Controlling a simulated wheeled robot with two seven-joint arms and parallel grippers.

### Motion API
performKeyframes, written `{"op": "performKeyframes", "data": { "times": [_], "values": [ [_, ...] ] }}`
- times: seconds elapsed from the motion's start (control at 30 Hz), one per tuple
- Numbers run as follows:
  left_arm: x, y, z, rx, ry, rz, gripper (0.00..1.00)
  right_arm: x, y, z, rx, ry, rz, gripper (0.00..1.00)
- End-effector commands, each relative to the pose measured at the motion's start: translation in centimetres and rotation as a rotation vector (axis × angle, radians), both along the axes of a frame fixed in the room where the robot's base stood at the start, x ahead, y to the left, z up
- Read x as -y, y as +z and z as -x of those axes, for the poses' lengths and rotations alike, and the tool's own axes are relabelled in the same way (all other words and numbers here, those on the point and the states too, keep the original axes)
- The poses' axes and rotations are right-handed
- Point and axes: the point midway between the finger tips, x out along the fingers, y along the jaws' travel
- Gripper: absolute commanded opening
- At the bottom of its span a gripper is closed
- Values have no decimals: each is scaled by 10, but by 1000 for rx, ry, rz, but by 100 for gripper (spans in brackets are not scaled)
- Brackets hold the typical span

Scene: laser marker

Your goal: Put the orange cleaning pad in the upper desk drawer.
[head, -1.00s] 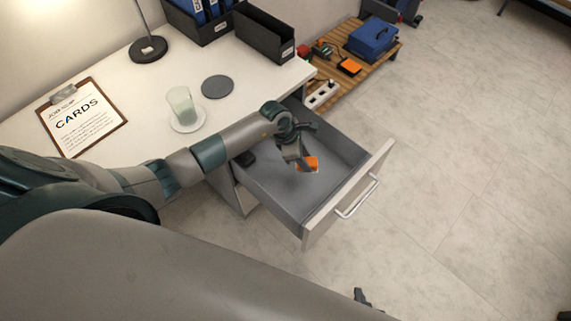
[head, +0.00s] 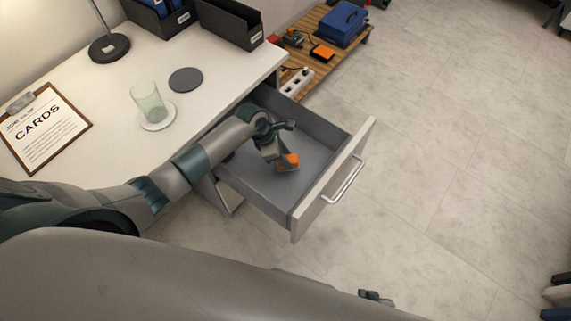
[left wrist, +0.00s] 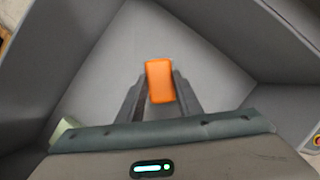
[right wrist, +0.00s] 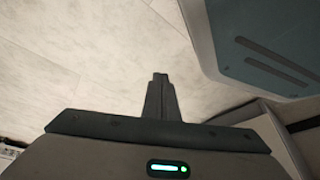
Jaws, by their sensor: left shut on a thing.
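The orange cleaning pad (head: 288,161) is between the fingers of my left gripper (head: 282,164), inside the open upper drawer (head: 250,177). In the left wrist view the pad (left wrist: 159,80) sits upright between the two fingers of the left gripper (left wrist: 160,88), with the grey drawer floor behind it. I cannot tell whether the pad touches the floor. My right gripper (right wrist: 160,80) is shut and empty, over the pale floor. In the head view only a small part of the right gripper (head: 376,297) shows, low in the picture.
The drawer front with its handle (head: 343,181) stands pulled out from the white desk (head: 110,87). On the desk are a glass (head: 148,103), a clipboard (head: 42,128), a dark round coaster (head: 186,80) and a lamp (head: 109,47). A wooden pallet (head: 297,62) with tools lies behind the drawer.

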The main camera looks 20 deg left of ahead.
Motion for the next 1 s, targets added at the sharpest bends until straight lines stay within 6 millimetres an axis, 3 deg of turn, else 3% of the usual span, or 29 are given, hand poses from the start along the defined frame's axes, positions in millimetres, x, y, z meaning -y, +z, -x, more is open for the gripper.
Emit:
{"op": "performKeyframes", "data": {
  "times": [0.37, 0.8, 1.0],
  "values": [
    [0, -2, 0, 0, 0, 0, 11, 1, -1, 1, -5, 0, 1, 0],
    [0, -35, 0, 0, 1, 0, 11, 18, -2, 15, -133, -14, 36, 0],
    [0, -38, 0, 0, 0, 0, 11, 20, 3, 17, -156, -16, 41, 0]
  ]
}}
